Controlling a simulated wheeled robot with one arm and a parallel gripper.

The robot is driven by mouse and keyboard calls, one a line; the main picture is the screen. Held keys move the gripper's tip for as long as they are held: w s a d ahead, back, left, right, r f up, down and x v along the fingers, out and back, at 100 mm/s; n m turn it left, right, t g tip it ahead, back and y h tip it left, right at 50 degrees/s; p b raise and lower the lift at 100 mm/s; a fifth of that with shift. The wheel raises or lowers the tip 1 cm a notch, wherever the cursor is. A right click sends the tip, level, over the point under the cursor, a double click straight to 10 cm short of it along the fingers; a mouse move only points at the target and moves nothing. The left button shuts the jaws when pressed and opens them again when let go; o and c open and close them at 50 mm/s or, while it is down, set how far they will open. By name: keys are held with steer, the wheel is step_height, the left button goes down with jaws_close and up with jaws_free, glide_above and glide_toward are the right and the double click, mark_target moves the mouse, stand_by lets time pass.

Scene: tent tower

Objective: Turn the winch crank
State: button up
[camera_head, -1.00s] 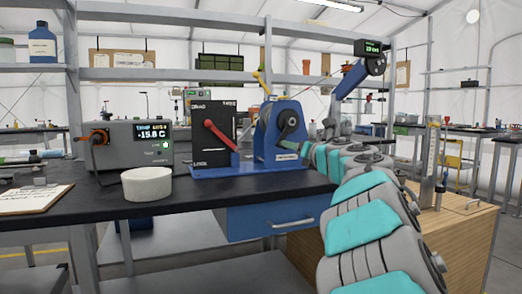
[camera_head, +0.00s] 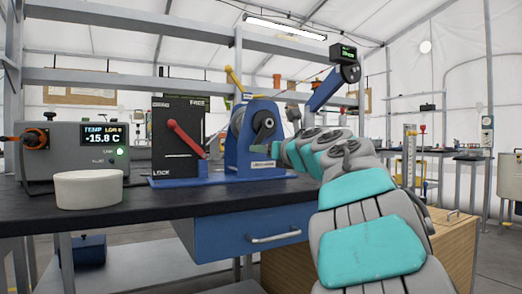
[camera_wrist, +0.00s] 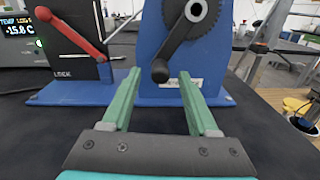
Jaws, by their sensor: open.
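The blue winch (camera_head: 240,158) stands on a blue base plate on the black bench top. Its dark crank (camera_head: 264,128) is on the side facing me. In the wrist view the crank (camera_wrist: 173,45) hangs downward, its rounded black end (camera_wrist: 160,71) low in front of the blue winch body (camera_wrist: 151,30). My gripper (camera_wrist: 160,78) has green fingers spread apart. In the picture, the crank's end shows between the fingertips. No contact with it is visible, and how far it is from the tips is hard to tell. The head view shows my gripper beside the winch's right side.
A black panel (camera_head: 165,115) with a red lever (camera_head: 185,138) stands left of the winch. A grey temperature box (camera_head: 70,160) reads -15.8 C. A white round block (camera_head: 88,189) sits near the bench's front edge. A wooden cabinet (camera_head: 455,250) stands at the right.

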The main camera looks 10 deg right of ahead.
steer(key=shift+x, duration=1.35)
steer(key=shift+c, duration=0.4)
jaws_close()
